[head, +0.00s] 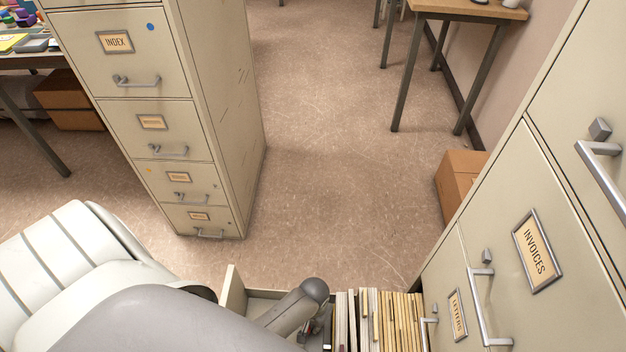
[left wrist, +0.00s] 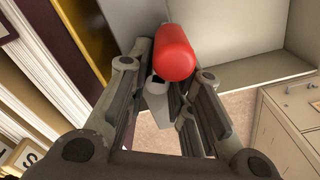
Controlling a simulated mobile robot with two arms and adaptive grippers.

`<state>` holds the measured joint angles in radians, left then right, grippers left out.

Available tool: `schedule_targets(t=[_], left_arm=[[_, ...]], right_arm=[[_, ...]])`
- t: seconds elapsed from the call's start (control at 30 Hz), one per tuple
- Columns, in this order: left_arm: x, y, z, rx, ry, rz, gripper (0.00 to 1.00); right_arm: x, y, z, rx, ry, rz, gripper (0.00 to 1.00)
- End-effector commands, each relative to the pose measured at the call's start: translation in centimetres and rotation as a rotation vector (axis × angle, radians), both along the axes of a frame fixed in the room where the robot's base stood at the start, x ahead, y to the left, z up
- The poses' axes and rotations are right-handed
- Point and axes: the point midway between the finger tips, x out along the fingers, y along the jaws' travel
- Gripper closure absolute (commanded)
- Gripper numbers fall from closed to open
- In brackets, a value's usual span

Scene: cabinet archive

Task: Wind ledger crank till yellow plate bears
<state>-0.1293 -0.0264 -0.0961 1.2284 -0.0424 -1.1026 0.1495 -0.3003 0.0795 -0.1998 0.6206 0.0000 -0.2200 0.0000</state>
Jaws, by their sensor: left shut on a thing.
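In the left wrist view, my left gripper (left wrist: 166,88) is shut on a red rounded crank handle (left wrist: 176,55), which sticks out past the fingertips. The crank's arm and pivot are mostly hidden by the fingers. A mustard-yellow plate (left wrist: 77,32) stands at the upper left beside pale file edges; I cannot tell whether it presses on them. In the head view, the open drawer (head: 234,292) holds a row of upright files (head: 385,318). My left arm reaches over this drawer, and its gripper is mostly hidden behind my wrist. My right gripper is not in view.
A cabinet with an INVOICES label (head: 537,250) stands close on the right. Another cabinet, labelled INDEX (head: 115,42), stands at the left. A cardboard box (head: 459,178) and a wooden table (head: 470,9) are behind. The floor between the cabinets is clear.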

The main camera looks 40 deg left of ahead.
Motion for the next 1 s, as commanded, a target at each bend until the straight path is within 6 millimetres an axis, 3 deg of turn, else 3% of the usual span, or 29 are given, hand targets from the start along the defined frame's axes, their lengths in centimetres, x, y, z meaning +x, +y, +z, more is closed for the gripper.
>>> schedule_targets(t=[0.33, 0.37, 0.47, 0.83, 1.0], left_arm=[[0.1, 0.0, 0.0, 0.001, -0.001, 0.025, 1.00], [0.1, 0.0, 0.0, 0.001, -0.001, 0.025, 0.78], [0.1, 0.0, 0.0, 0.001, -0.001, 0.024, 0.65], [0.0, 0.0, 0.1, 0.001, -0.001, 0.023, 0.64], [0.1, 0.0, 1.3, 0.001, -0.002, 0.023, 0.64]], right_arm=[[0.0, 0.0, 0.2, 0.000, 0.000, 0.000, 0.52], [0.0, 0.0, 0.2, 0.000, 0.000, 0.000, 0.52], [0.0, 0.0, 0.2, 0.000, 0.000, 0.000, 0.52], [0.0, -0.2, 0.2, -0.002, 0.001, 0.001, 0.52], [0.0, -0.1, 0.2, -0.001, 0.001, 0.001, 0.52]])
